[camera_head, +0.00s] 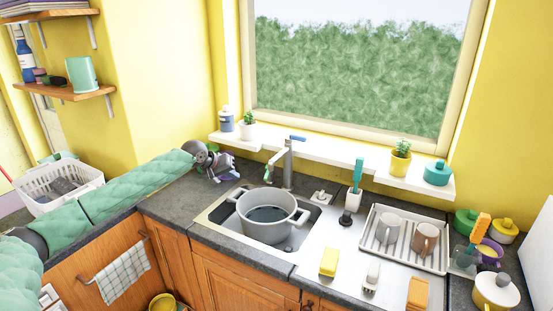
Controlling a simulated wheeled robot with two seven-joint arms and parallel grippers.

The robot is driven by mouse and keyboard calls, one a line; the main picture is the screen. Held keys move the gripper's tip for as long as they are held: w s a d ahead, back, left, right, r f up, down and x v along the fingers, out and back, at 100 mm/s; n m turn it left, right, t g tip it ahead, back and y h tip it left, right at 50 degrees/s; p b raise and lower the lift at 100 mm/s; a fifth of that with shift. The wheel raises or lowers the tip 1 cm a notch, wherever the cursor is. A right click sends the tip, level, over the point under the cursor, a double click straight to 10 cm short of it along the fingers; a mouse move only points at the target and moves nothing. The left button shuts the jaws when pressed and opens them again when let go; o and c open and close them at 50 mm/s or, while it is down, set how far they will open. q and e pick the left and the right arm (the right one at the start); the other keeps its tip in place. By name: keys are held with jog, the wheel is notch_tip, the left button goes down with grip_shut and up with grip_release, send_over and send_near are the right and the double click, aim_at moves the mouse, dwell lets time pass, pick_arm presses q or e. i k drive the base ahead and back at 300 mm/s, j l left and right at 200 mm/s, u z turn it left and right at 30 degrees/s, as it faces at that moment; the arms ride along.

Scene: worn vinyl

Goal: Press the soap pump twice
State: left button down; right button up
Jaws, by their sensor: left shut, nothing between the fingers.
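My left arm in a green quilted sleeve reaches in from the left along the counter. My left gripper (224,177) is shut and empty, low over the dark counter left of the sink, its fingers small and hard to make out. I cannot clearly make out a soap pump; the gripper may hide one behind it. My right gripper is not in view.
A grey two-handled pot (268,228) stands in the sink, below the faucet (288,165). A white dish rack (441,264) with mugs stands to the right. The white sill (318,165) holds pots. A white basket (50,196) is at left.

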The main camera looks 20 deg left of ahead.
aim_at(267, 175)
jog(key=i, duration=1)
